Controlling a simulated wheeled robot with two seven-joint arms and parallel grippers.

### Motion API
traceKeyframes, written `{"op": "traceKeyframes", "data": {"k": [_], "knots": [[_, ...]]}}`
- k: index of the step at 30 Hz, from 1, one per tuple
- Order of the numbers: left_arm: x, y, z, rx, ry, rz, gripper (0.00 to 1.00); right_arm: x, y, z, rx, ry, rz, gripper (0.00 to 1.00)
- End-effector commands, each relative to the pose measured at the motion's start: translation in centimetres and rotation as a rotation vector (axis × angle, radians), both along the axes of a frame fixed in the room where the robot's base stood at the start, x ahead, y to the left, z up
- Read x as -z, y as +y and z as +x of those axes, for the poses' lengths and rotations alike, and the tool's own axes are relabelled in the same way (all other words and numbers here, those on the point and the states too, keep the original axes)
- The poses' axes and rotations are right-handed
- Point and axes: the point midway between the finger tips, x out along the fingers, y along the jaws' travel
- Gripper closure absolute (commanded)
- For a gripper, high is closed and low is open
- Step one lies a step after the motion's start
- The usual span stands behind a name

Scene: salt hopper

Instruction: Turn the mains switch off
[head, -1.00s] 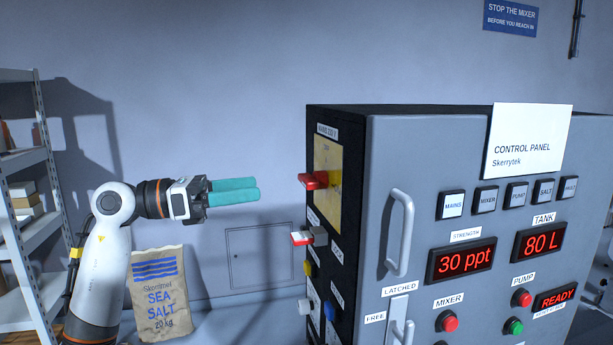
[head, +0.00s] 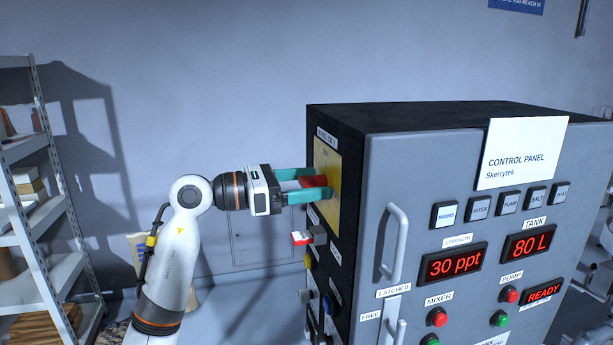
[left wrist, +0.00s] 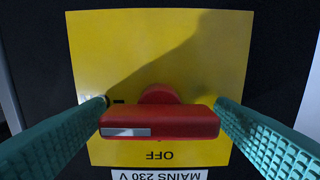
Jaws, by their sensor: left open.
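The mains switch is a red bar handle (left wrist: 160,122) on a yellow plate (left wrist: 160,50), on the left side of the control cabinet. In the left wrist view the picture is upside down, with "OFF" and "MAINS 230 V" at the bottom. The handle lies across the picture, with a pale mark at its left end. My left gripper (head: 303,184) is open, its teal fingers on either side of the red handle (head: 313,181). In the left wrist view a finger stands near each end of the handle, with no clear grip. My right gripper is not in view.
Below the mains switch is a smaller red and white switch (head: 302,238), with several knobs under it. The cabinet front has a long grey handle (head: 394,243), displays and buttons. A metal shelf (head: 45,200) stands at the left.

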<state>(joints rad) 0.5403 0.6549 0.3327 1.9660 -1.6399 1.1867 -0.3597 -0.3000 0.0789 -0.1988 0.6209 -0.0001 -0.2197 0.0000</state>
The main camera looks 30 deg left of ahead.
Motion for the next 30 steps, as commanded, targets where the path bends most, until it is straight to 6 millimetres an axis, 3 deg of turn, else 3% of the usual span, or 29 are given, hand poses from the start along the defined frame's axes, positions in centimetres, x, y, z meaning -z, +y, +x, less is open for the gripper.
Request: {"op": "traceKeyframes", "data": {"k": [6, 15, 30], "knots": [[0.05, -0.02, 0.04, 0.000, 0.000, 0.000, 0.22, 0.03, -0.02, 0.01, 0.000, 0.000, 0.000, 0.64], [0.05, 0.01, 0.02, 0.000, 0.001, -0.001, 0.67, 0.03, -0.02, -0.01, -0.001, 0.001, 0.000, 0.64], [0.08, 0.12, 0.05, -0.002, 0.102, -0.115, 0.66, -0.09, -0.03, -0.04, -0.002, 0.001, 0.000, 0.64]]}}
